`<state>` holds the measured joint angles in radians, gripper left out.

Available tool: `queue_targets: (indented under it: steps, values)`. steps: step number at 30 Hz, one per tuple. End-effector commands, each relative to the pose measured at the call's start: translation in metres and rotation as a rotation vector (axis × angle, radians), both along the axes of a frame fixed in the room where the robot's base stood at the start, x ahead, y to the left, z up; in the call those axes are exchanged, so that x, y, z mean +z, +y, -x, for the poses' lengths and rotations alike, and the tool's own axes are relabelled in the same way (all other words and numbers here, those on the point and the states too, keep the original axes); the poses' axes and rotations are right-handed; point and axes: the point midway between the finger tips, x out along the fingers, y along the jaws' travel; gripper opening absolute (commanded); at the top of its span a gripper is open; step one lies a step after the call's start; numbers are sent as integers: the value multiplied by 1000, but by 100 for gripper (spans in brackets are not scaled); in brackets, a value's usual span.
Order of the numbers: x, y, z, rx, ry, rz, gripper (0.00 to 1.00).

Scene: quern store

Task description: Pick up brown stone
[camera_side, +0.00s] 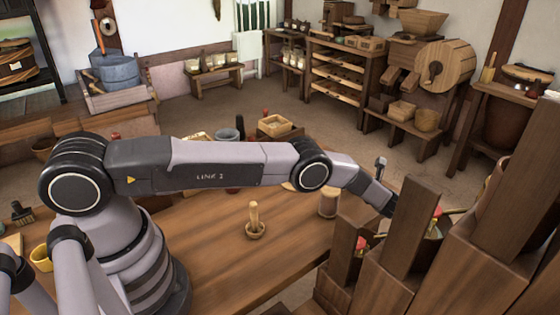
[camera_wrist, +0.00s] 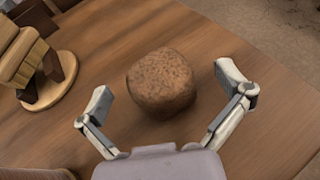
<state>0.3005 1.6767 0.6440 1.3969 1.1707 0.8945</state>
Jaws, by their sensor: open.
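The brown stone (camera_wrist: 161,82) is a rounded, rough-surfaced lump resting on the wooden table in the wrist view. My gripper (camera_wrist: 166,88) is open, with one finger to the left of the stone and the other to its right. Both fingers appear apart from the stone, with tabletop showing between. How high the gripper is above the table I cannot tell. In the side view, my gripper and the stone are hidden behind tall wooden posts at the right.
Tall wooden posts (camera_side: 408,240) stand at the right. In the wrist view, a round-based wooden item (camera_wrist: 50,85) lies left of the stone.

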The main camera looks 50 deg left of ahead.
Motion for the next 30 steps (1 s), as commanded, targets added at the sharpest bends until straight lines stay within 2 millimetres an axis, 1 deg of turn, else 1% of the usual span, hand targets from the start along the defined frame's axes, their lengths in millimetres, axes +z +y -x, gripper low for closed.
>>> queue_targets:
  steps: [2, 17, 26, 30]
  values:
    - [0, 0, 0, 0, 0, 0, 100]
    - [0, 0, 0, 0, 0, 1, 35]
    - [2, 0, 0, 0, 0, 0, 34]
    - [12, -1, -1, -1, -2, 0, 34]
